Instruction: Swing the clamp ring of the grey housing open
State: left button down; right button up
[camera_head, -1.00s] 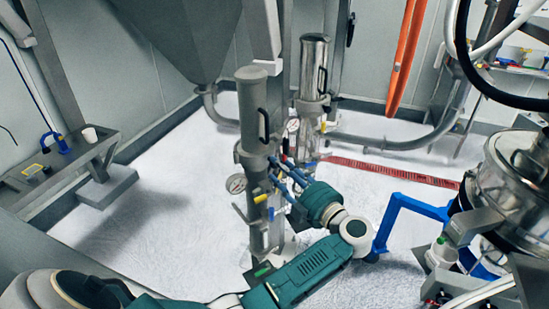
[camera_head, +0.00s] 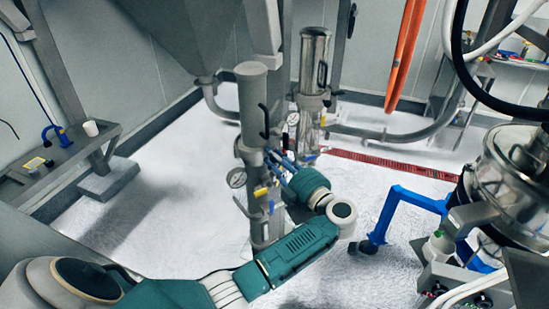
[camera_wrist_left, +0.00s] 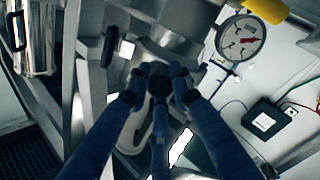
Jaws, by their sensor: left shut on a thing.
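The grey housing (camera_head: 252,92) is an upright cylinder with a black handle, standing on a column in the middle of the head view. A metal collar, which looks like its clamp ring (camera_head: 246,151), goes around it below the cylinder. My left gripper (camera_head: 276,160) is at the collar's right side, its blue fingers pointing at it. In the left wrist view the fingertips (camera_wrist_left: 160,84) close around a small dark knob (camera_wrist_left: 160,86). The fingers hide most of the knob, and I cannot tell how far the ring is open. My right gripper is not in view.
A pressure gauge (camera_head: 236,178) and yellow-handled valve (camera_head: 262,192) sit just below the collar. A shiny steel cylinder (camera_head: 314,62) stands close behind. A blue frame (camera_head: 400,208) and a steel vessel (camera_head: 515,170) are at right.

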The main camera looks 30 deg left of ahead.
pick_arm(q)
jog(key=shift+s, duration=0.15)
jog(key=shift+s+d+f+m+t+h+p, duration=0.15)
jog(key=shift+s+m+t+h+p, duration=0.5)
jog(key=shift+s+m+t, duration=0.5)
jog(key=shift+s+d+f+m+t+h+p, duration=0.15)
jog(key=shift+s+m+t+h+p, duration=0.25)
jog(key=shift+s+m+t+h, duration=0.7)
jog(key=m+t+h, duration=0.6)
jog(key=h, duration=0.2)
send_near(263, 155)
jog(key=s+a+r+m+h+b, duration=0.1)
jog(key=s+a+m+h+b, duration=0.3)
jog(key=h+b, duration=0.5)
jog(key=shift+a+m+b, duration=0.3)
jog(key=shift+m+b, duration=0.45)
jog(key=shift+b, duration=5)
jog(key=shift+t, duration=0.25)
